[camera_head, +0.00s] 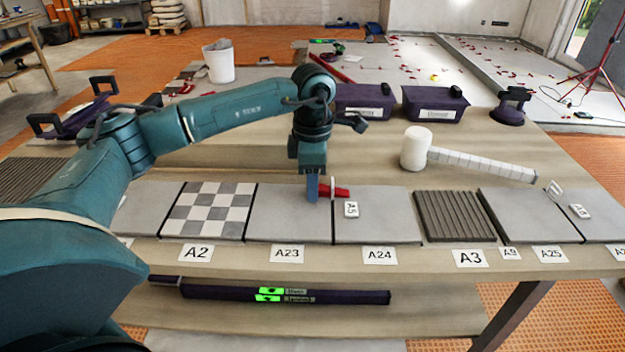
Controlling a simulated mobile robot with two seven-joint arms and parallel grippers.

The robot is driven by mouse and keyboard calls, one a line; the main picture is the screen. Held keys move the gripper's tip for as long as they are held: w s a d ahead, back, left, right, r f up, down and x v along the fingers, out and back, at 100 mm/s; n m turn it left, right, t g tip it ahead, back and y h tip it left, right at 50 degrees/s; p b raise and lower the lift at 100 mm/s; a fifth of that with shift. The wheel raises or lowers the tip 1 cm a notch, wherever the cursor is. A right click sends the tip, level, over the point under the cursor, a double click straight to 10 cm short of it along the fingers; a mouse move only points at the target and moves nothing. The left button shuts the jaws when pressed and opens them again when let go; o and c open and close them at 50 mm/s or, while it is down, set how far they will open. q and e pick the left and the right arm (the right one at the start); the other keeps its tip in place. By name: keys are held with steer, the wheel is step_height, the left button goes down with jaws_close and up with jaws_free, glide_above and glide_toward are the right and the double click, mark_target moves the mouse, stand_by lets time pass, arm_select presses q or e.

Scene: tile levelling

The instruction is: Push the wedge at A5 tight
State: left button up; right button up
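The red wedge (341,192) at A5 lies at the joint between two grey tiles. It runs through or against a thin pale upright clip (332,186); how deep it sits is unclear. The A5 label (351,209) lies just right of it on the tile. My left gripper (312,198) points down at the wedge's left end, low over the left grey tile (285,220). Its blue fingers show as one narrow block, so the gap between them is hidden. They look close to or touching the wedge's end. My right gripper is not in view.
A white mallet (417,147) lies behind the tile row. Two purple boxes (363,103) (435,105) and a suction lifter (511,105) stand at the back. Another clip (554,188) stands at A8 on the right. A dark level (345,297) lies below the front edge.

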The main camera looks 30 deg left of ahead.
arm_select(q)
steer(key=shift+o, duration=0.7)
steer(key=shift+r, duration=0.2)
step_height(320, 180, up, 13)
steer(key=p, duration=0.2)
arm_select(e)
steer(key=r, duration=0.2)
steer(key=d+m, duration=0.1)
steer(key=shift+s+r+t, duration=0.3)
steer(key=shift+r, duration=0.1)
arm_select(q)
steer(key=shift+f, duration=0.1)
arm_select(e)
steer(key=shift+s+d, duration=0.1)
